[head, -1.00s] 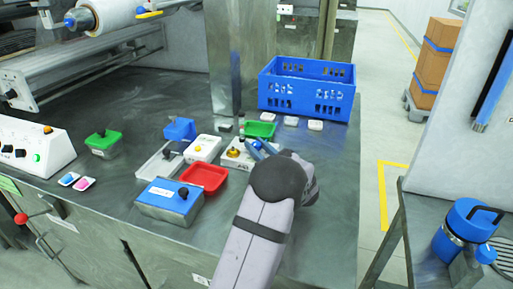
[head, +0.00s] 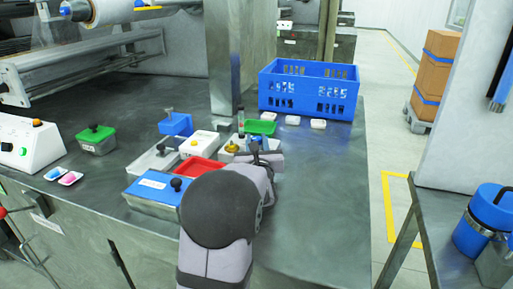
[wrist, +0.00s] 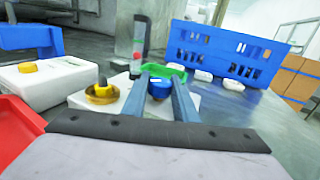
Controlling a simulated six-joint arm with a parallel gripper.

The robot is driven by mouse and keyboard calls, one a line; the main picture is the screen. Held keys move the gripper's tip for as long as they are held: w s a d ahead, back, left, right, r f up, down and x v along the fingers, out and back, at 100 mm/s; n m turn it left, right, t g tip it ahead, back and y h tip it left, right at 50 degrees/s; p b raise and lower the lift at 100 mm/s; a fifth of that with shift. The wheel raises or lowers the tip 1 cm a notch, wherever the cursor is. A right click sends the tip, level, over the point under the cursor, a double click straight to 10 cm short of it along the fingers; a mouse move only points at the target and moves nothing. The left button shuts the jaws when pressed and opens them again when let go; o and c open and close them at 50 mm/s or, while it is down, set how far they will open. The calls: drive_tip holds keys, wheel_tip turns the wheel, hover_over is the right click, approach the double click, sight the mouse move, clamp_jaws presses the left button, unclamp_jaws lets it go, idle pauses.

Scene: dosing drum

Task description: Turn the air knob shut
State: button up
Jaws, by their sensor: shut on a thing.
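A white box (wrist: 122,107) stands on the steel bench, with a brass-coloured dish and dark peg (wrist: 101,92) at its left and a blue knob (wrist: 159,88) at its right. I take the blue knob to be the air knob. My gripper (wrist: 158,80) reaches over the box, its two blue fingers on either side of this knob and shut on it. In the head view my gripper (head: 256,144) is at the right part of the white box (head: 228,154), and my arm hides the knob there. I see no mark telling the knob's setting.
A red tray (head: 200,166), a blue box with a black knob (head: 150,190) and a white box with a yellow button (head: 199,143) crowd the left. A green tray (head: 262,127) and a blue crate (head: 308,90) are behind. The bench to the right is clear.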

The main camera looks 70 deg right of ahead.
drive_tip(key=shift+r, duration=0.1)
drive_tip(key=o, duration=1)
drive_tip(key=shift+b+v, duration=0.35)
drive_tip(key=shift+v, duration=3.35)
drive_tip(key=shift+o, duration=0.3)
